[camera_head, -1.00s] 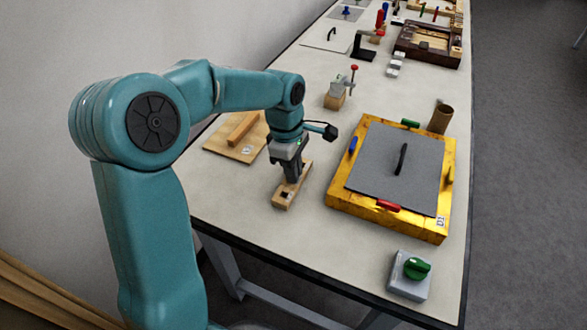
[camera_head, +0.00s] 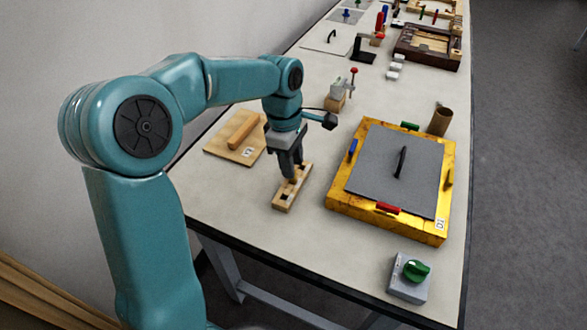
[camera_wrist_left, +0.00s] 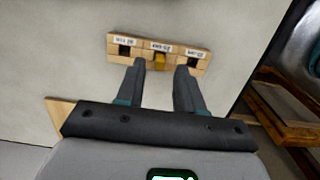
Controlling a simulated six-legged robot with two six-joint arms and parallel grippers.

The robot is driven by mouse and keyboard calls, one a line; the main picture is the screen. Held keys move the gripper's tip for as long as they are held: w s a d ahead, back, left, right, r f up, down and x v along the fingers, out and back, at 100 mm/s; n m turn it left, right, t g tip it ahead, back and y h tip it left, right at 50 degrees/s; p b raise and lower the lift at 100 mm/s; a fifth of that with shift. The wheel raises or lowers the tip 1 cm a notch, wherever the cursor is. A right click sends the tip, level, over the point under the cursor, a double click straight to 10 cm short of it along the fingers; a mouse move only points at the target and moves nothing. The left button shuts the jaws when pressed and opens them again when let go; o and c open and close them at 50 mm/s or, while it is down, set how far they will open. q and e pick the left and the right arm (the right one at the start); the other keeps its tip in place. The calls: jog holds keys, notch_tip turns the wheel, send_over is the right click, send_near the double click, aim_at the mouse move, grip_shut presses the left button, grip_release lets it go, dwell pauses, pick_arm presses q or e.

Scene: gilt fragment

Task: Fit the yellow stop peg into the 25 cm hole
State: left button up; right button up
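The wooden block (camera_head: 281,204) with a row of three hole positions lies on the bench; it also shows in the wrist view (camera_wrist_left: 201,64). The yellow stop peg (camera_wrist_left: 159,62) is at the middle position, and dark square holes show at both ends. How deep the peg sits cannot be told. The labels are upside down in the wrist view and too small to read surely. My left gripper (camera_head: 293,176) is above the block. In the wrist view its fingers (camera_wrist_left: 161,69) are apart, on either side of the peg, with gaps to it. My right gripper is not in view.
A yellow-framed box (camera_head: 385,222) with a grey lid stands right of the block. A wooden board (camera_head: 222,145) with a bar lies to the left. A grey box (camera_head: 407,289) with a green knob is at the front right. Bare bench surrounds the block.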

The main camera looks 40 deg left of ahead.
pick_arm(q)
notch_tip(320, 180, up, 8)
jog(key=p, duration=0.1)
jog(key=shift+s+a+r, duration=0.15)
jog(key=shift+a+r, duration=0.1)
jog(key=shift+a, duration=0.2)
